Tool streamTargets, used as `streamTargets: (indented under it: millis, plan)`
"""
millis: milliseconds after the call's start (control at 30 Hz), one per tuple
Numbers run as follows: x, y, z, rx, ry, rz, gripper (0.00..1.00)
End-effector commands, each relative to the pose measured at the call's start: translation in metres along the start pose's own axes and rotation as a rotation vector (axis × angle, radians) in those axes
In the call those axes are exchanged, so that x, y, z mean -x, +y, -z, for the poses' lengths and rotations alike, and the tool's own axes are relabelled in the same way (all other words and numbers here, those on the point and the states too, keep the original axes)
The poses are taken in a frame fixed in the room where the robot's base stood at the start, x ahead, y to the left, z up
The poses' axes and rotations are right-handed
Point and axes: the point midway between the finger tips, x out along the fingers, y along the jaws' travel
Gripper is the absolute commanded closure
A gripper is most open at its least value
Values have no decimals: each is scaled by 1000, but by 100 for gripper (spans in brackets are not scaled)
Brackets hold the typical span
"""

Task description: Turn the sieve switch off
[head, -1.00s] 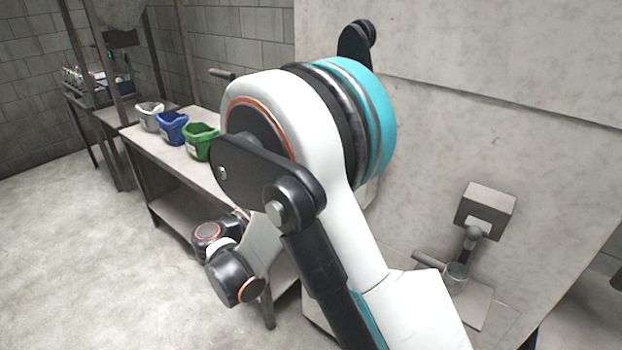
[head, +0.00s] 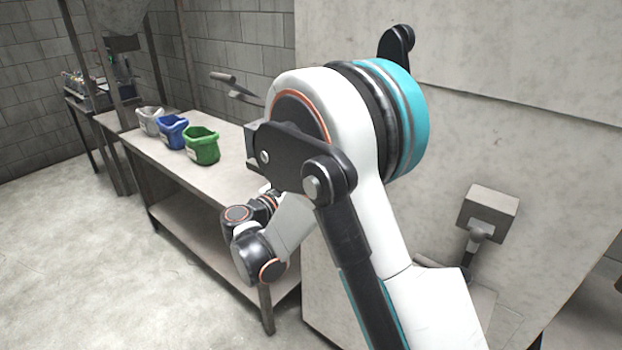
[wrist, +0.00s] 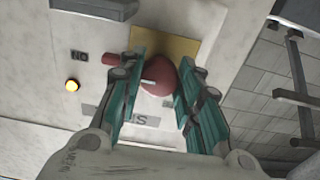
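A red rotary knob (wrist: 158,76) with a pale line across it sits on a yellow plate (wrist: 182,46) on the machine's panel in the wrist view. My gripper (wrist: 163,64) has its two teal fingers spread, one on each side of the knob. The knob lies between or just beyond the fingertips; I cannot tell whether they touch it. In the head view my own arm hides the gripper and the knob.
A lit yellow lamp (wrist: 72,86) and a smaller red part (wrist: 110,58) are on the panel. In the head view, a metal table (head: 232,182) holds a grey bucket (head: 149,119), a blue bucket (head: 172,132) and a green bucket (head: 203,147). Open floor lies at left.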

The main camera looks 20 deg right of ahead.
Motion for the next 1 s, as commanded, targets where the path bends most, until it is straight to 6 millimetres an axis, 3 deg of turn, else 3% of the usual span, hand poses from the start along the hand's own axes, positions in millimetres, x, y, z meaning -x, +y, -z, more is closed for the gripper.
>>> streamTargets:
  millis: [467,1000]
  plan:
    - [0,0,0,54,0,0,92]
    - [0,1,-1,488,-1,0,92]
